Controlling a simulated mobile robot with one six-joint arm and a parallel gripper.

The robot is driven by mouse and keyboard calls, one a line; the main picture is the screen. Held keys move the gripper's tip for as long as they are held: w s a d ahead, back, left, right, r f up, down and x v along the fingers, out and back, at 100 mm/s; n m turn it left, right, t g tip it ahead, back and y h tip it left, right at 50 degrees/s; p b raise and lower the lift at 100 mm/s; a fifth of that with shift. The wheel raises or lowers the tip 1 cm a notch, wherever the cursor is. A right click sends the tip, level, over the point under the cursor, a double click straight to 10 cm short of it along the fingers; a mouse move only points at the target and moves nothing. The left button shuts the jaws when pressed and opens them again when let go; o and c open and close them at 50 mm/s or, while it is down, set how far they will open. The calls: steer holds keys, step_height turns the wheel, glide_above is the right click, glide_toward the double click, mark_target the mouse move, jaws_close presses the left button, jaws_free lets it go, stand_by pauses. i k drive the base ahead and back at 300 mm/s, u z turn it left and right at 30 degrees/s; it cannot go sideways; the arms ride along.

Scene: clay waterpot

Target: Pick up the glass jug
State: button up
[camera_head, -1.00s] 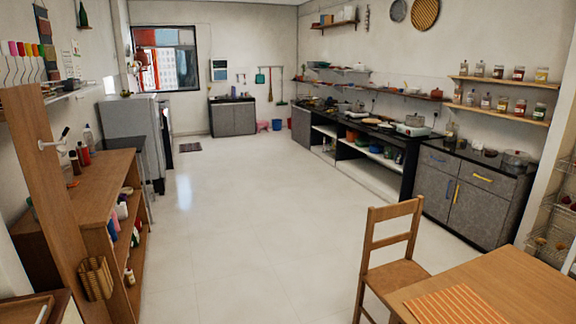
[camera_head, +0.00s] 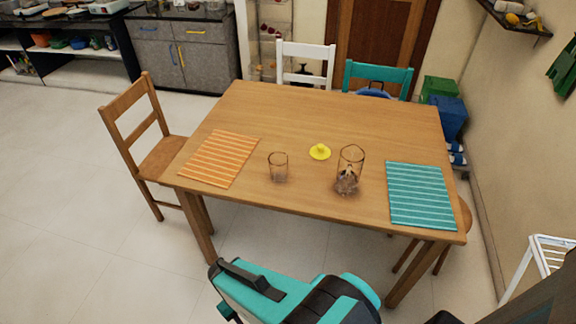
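The glass jug (camera_head: 349,172) stands upright on the wooden table (camera_head: 290,108), right of the middle. It is clear glass, taller than the other vessel, with something dark showing in its lower part. A shorter clear drinking glass (camera_head: 278,167) stands to its left. A small yellow item (camera_head: 320,151), perhaps a lemon squeezer, lies between and behind them. Teal and black parts of my own arm show at the bottom, in front of the table and apart from the jug. My gripper's fingers do not show.
An orange striped mat (camera_head: 220,158) lies at the table's left and a teal striped mat (camera_head: 421,194) at its right. A wooden chair (camera_head: 140,130) stands left, white (camera_head: 306,52) and teal (camera_head: 378,72) chairs behind. The floor at left is clear.

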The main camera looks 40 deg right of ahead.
mark_target(352, 157)
steer(key=z, duration=4.65)
steer(key=i, duration=0.1)
steer(key=u, duration=3.5)
